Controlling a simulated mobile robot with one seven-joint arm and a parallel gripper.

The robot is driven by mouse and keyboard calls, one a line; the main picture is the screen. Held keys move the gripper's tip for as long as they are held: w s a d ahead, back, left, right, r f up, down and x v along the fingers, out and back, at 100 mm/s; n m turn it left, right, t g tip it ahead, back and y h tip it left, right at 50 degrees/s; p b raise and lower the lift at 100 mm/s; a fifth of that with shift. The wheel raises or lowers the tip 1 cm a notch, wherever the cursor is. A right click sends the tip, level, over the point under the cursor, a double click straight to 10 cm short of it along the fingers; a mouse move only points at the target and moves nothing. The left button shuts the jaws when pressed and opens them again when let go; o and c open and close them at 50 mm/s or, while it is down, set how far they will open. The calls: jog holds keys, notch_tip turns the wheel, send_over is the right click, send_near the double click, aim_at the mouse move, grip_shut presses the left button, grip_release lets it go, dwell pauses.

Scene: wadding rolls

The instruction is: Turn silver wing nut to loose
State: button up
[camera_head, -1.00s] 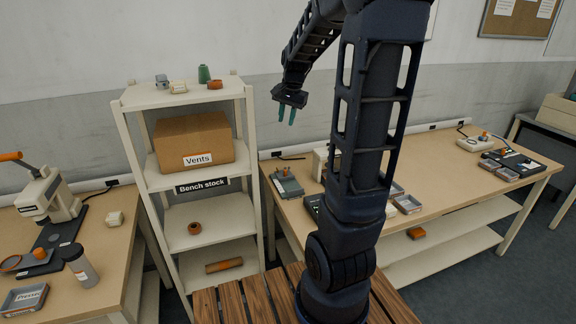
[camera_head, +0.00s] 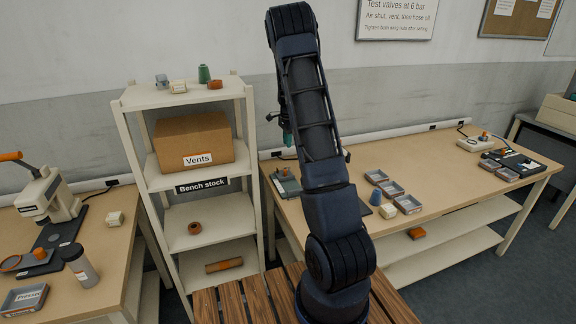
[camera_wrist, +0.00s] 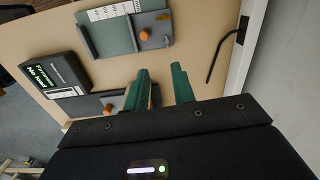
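I cannot make out a silver wing nut with certainty. A second grey fixture (camera_wrist: 88,105) has an orange knob (camera_wrist: 108,109), partly hidden by my gripper. My gripper (camera_wrist: 160,75) has two green fingers, apart and with nothing between them, over the bench. In the head view a grey fixture (camera_head: 286,184) shows at the bench's left end, with my arm in front of the bench beside it.
A black box with a lit display (camera_wrist: 58,72) stands beside the fixtures. A black cable (camera_wrist: 222,58) lies near the wall. Small trays (camera_head: 390,188) and a blue cup (camera_head: 376,197) stand on the right bench (camera_head: 440,160). A shelf (camera_head: 195,100) stands to its left.

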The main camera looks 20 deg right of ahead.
jog(key=shift+m, duration=0.4)
jog(key=f, duration=0.4)
jog(key=w+f, duration=0.1)
jog(key=f, duration=0.4)
jog(key=d+f, duration=0.1)
jog(key=f, duration=0.4)
jog(key=shift+w, duration=0.35)
grip_shut()
